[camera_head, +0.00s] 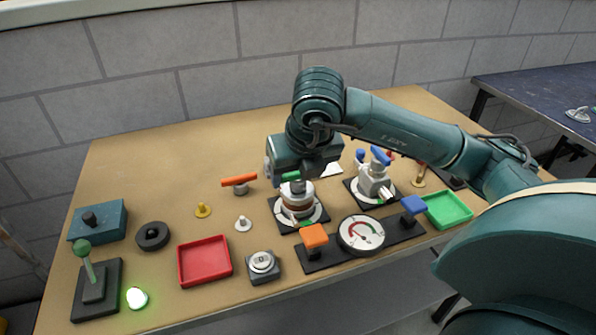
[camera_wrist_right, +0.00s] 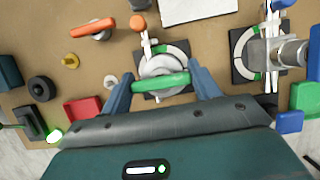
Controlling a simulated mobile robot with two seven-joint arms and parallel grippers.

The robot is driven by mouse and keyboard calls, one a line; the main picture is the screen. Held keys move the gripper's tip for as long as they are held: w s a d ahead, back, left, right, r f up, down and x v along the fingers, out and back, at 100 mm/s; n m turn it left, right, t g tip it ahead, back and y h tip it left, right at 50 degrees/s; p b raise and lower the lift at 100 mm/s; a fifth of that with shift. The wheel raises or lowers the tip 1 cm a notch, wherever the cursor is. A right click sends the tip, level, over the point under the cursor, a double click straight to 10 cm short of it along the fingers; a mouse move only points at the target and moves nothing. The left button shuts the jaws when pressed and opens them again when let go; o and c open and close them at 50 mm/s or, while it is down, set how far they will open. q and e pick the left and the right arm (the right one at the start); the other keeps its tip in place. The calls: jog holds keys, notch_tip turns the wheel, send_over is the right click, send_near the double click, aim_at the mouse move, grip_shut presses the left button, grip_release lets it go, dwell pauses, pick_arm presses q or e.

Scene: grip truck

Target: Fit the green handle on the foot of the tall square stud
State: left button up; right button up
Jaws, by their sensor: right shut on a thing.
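My right gripper (camera_head: 290,179) is shut on the green handle (camera_wrist_right: 160,82), a bar held crosswise between the fingertips (camera_wrist_right: 161,87) in the wrist view. In the head view the green handle (camera_head: 291,176) shows just under the gripper, over a round silver and brown valve body (camera_head: 297,200) on a black base plate. In the wrist view the valve (camera_wrist_right: 165,65) lies behind the handle, with a white and green ring around it. The tall square stud cannot be made out; handle and gripper hide the valve's middle. I cannot tell whether the handle touches it. My left gripper is not in view.
A second valve (camera_head: 374,184) with a blue handle stands close on the right. A gauge (camera_head: 361,234) with orange (camera_head: 315,236) and blue (camera_head: 413,204) blocks lies in front. A red tray (camera_head: 204,260), an orange-handled part (camera_head: 239,181) and a green tray (camera_head: 447,209) lie around.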

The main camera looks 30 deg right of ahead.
jog(key=shift+f, duration=0.2)
jog(key=o, duration=1.4)
jog(key=shift+r+p, duration=2.2)
jog(key=shift+r, duration=1.6)
